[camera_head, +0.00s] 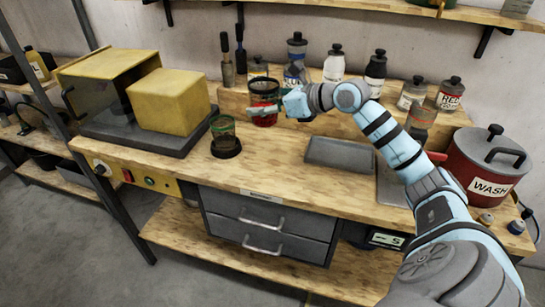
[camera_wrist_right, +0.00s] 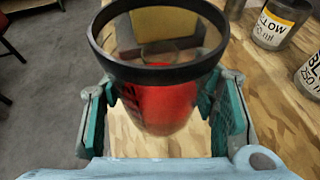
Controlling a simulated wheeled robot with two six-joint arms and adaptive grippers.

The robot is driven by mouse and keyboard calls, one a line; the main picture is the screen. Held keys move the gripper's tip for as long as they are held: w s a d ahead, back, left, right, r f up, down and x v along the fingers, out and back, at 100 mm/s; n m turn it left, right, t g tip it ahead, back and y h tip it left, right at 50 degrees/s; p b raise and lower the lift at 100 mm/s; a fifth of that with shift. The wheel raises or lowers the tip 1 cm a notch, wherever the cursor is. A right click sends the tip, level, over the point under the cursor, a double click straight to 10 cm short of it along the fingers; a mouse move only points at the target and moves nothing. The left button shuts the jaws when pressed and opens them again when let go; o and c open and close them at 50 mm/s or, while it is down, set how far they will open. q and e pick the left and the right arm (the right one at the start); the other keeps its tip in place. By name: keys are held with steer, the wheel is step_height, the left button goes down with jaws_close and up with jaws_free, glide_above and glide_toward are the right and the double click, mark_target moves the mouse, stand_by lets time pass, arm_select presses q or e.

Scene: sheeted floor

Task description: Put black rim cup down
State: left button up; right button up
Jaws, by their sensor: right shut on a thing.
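The black rim cup (camera_head: 264,88) is a clear cup with a dark rim and red contents, over the bench near the back. My right gripper (camera_head: 268,108) is shut on it from the right, with a finger on each side in the wrist view. The cup (camera_wrist_right: 160,105) looks upright there, its rim facing the camera. Whether its base touches the bench top cannot be told. My left gripper is not in view.
A yellow block (camera_head: 170,100) sits further left. A grey tray (camera_head: 340,154) lies to the right. Bottles (camera_head: 333,65) line the raised back shelf. Bare wood lies in front.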

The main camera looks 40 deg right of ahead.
steer(key=w+d+r+m+h, duration=0.1)
steer(key=d+r+h, duration=0.1)
steer(key=d+r, duration=0.15)
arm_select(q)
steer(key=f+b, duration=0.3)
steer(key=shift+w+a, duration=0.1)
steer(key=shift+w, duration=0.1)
arm_select(e)
steer(key=f, duration=1.9)
steer(key=shift+w+d, duration=0.1)
steer(key=shift+w, duration=0.1)
steer(key=shift+f, duration=0.1)
steer(key=o, duration=1.3)
